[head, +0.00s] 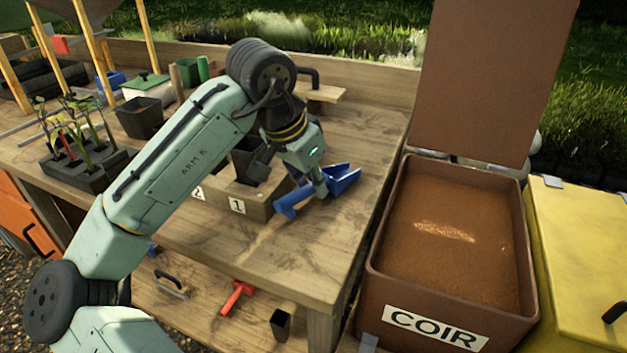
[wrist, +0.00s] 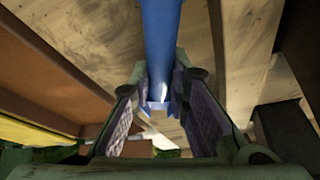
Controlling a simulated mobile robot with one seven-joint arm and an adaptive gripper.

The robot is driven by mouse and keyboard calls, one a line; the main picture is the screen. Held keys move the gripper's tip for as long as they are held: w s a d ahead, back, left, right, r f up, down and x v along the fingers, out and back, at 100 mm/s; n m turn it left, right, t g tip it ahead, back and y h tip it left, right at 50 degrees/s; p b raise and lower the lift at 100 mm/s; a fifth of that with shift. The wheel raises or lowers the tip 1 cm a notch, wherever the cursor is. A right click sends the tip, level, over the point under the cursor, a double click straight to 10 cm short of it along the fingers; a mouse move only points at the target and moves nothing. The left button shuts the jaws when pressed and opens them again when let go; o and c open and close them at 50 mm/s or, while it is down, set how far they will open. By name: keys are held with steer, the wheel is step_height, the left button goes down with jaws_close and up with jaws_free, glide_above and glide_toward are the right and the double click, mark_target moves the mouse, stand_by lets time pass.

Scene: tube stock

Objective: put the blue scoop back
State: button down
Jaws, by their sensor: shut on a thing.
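The blue scoop (head: 343,179) is in my gripper (head: 321,188) near the right end of the wooden workbench. Its handle end reaches to the lower left and its open bowl to the right. In the wrist view, the blue scoop (wrist: 160,45) runs between the two fingers of my gripper (wrist: 158,112), which is shut on it. I cannot tell if the scoop touches the bench or hangs just above it. My gripper hides the scoop's middle in the head view.
A wooden box (head: 258,212) labelled 1 and 2, with a dark pot, stands close left of the scoop. An open brown COIR bin (head: 378,285) with raised lid stands right of the bench, beside a yellow bin (head: 580,250). The bench front is clear. A red tool (head: 236,297) lies below.

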steer(key=shift+f+b, duration=0.3)
steer(key=shift+f, duration=0.3)
stand_by(0.3)
steer(key=c, duration=1.5)
jaws_free()
steer(key=shift+o, duration=0.2)
steer(key=v, duration=1.2)
